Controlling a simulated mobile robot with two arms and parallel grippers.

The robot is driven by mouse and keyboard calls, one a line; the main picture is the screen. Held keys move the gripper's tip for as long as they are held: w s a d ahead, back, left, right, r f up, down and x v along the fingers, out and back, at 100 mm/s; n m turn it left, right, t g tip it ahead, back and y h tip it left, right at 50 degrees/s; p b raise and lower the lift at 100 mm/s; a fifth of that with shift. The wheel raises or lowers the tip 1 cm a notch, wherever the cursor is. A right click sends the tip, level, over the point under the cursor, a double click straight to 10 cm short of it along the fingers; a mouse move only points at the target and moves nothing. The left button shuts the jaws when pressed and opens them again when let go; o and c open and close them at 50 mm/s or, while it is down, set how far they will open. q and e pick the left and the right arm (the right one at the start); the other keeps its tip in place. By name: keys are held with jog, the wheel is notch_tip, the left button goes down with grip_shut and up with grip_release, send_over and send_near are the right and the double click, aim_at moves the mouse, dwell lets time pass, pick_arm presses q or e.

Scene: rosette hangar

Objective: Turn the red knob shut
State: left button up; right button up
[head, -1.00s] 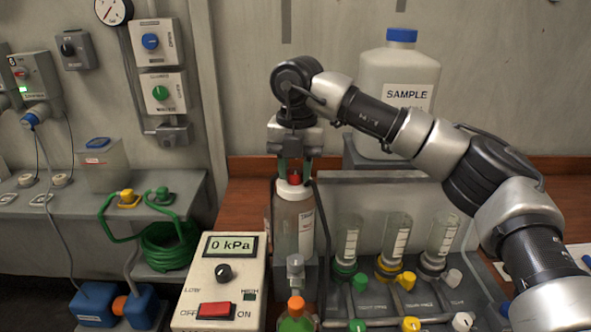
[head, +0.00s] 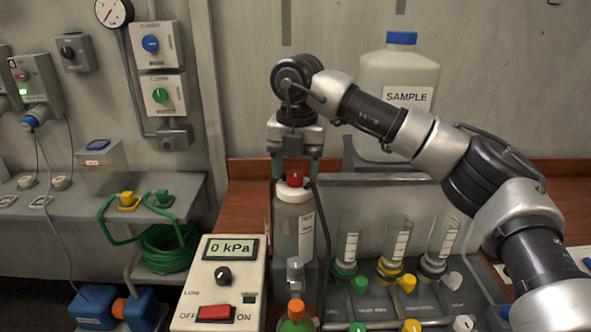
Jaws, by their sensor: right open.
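The red knob (head: 295,178) sits on the white cap of a translucent bottle (head: 292,225) with a label on its side. My right gripper (head: 296,172) points straight down over the knob. Its two fingers are apart, one to each side of the knob, with visible gaps. Whether the fingertips touch the cap I cannot tell. My left gripper is out of view.
A meter box (head: 220,283) with a red switch stands at front left. A rack (head: 375,305) with several clear cylinders and coloured taps is to the right. A large sample jug (head: 398,75) stands behind my right arm.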

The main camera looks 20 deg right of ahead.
aim_at(297, 173)
notch_tip(297, 173, up, 10)
jog(key=shift+d+r, duration=0.15)
jog(key=shift+s, duration=0.1)
dwell(0.5)
